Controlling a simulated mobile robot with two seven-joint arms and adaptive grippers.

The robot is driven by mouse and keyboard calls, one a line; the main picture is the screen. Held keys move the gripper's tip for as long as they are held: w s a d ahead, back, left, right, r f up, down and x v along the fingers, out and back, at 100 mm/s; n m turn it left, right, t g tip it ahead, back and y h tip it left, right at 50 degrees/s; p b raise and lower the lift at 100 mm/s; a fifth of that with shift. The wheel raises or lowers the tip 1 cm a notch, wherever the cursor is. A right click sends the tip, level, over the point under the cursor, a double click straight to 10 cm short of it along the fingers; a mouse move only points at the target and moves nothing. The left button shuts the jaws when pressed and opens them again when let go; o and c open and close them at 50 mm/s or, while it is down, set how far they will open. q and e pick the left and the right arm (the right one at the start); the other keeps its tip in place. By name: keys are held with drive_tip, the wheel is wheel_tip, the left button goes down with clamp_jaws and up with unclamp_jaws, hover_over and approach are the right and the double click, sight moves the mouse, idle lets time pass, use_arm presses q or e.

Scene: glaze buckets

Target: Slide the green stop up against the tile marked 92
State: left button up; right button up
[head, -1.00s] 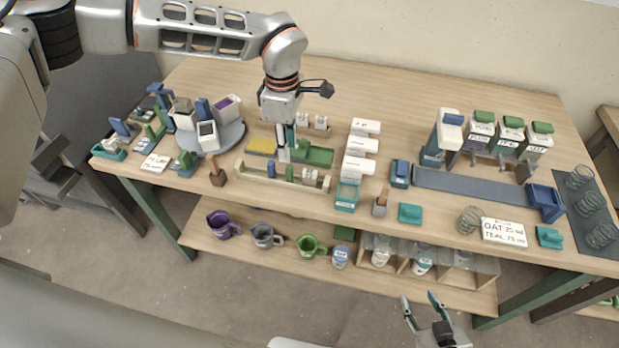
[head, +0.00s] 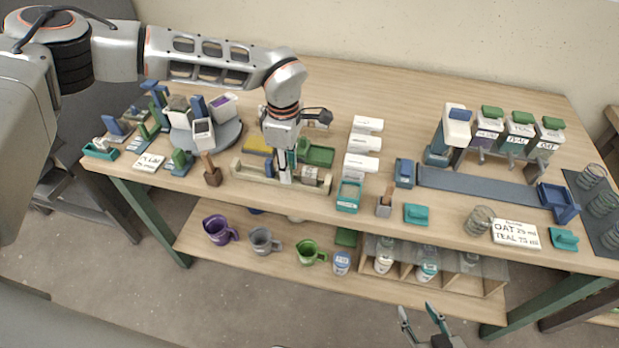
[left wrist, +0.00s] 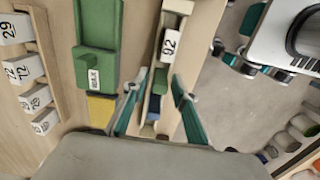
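A blue block (left wrist: 153,106) is further back in the rack. My left gripper (left wrist: 159,76) is open, its teal fingers apart on either side of the rack. In the head view my left gripper (head: 283,180) hides the rack's middle. My right gripper (head: 418,310) is open and empty below the table's front.
A green tray labelled WAX (left wrist: 97,60) and a yellow pad (left wrist: 101,110) lie beside the rack. More numbered tiles (left wrist: 23,70) stand to the left. In the head view, a teal box (head: 348,196) and a wooden-handled tool (head: 212,172) flank the rack.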

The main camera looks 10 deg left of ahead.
sight(307, 169)
use_arm(q)
clamp_jaws()
drive_tip(key=shift+d, duration=2.35)
unclamp_jaws()
